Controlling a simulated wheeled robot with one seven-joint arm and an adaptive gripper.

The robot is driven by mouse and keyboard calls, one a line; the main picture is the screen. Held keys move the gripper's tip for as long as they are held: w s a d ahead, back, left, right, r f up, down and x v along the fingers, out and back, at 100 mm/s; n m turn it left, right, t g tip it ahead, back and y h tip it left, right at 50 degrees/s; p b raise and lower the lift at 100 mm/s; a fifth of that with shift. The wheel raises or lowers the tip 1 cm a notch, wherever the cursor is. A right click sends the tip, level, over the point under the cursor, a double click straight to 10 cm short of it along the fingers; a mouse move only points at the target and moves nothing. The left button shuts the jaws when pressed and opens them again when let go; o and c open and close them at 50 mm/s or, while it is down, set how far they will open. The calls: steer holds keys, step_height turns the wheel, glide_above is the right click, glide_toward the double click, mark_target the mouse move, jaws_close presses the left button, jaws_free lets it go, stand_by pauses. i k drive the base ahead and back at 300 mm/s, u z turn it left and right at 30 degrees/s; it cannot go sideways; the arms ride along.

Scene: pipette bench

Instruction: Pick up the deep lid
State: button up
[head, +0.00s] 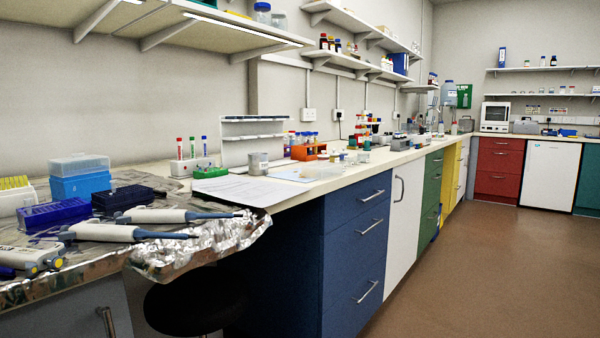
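A tall, clear, bluish lid (78,164) sits on a light blue box (80,187) at the back left of the foil-covered bench. It looks like the deep lid, and it rests level on the box. The lid's top and front side are in plain sight; its back is hidden. My gripper does not show in the head view, so its place relative to the lid cannot be seen.
Near the box are a blue rack (48,216), a dark navy rack (122,198) and a white box with yellow tips (14,198). Pipettes (160,215) lie in front on crumpled foil (205,251). A shelf (190,35) overhangs the bench. A black stool (195,305) stands below.

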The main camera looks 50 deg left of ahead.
mark_target(324, 170)
steer(key=k, duration=0.25)
steer(key=u, duration=0.75)
